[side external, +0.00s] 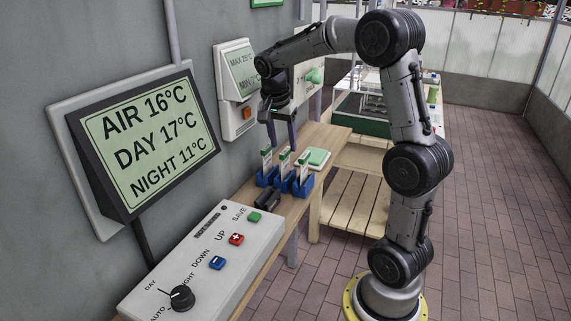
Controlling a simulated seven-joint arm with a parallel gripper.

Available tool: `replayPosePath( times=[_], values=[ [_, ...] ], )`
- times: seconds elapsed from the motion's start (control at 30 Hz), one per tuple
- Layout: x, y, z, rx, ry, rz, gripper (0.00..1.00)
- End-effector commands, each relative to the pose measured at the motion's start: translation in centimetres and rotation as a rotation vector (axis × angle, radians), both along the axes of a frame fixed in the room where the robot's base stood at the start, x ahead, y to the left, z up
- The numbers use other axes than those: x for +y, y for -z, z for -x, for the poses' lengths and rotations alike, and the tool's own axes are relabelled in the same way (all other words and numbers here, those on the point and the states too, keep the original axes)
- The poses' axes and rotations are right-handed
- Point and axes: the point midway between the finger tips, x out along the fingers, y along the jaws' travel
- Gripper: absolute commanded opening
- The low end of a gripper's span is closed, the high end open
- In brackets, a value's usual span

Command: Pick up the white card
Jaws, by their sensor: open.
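Three white cards with green marks stand upright in blue holders on a wooden shelf: a left card (265,160), a middle card (284,163) and a right card (303,167). I cannot tell which of them is the task's white card. My gripper (282,147) points down with its two fingers apart, close above the cards and nearest the left and middle ones. Nothing shows between the fingers. I cannot tell whether a fingertip touches a card. The blue holders (283,185) are partly overlapped by one another.
A pale green-topped box (314,158) lies just right of the cards. Dark small items (267,199) lie in front. A control panel (205,262) with a knob and buttons fills the near shelf. A large display (145,140) and a smaller wall unit (238,80) flank the area.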

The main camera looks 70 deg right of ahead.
Motion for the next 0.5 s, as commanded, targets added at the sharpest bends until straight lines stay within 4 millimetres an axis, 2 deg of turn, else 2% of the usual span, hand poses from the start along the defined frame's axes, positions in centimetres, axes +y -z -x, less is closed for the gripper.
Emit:
replayPosePath(
  times=[0.17,0.5],
  values=[
    [-0.3,1.0,0.0,0.001,0.001,0.0,0.55],
    [-1.7,5.1,0.0,0.001,0.001,-0.001,0.55]
  ],
)
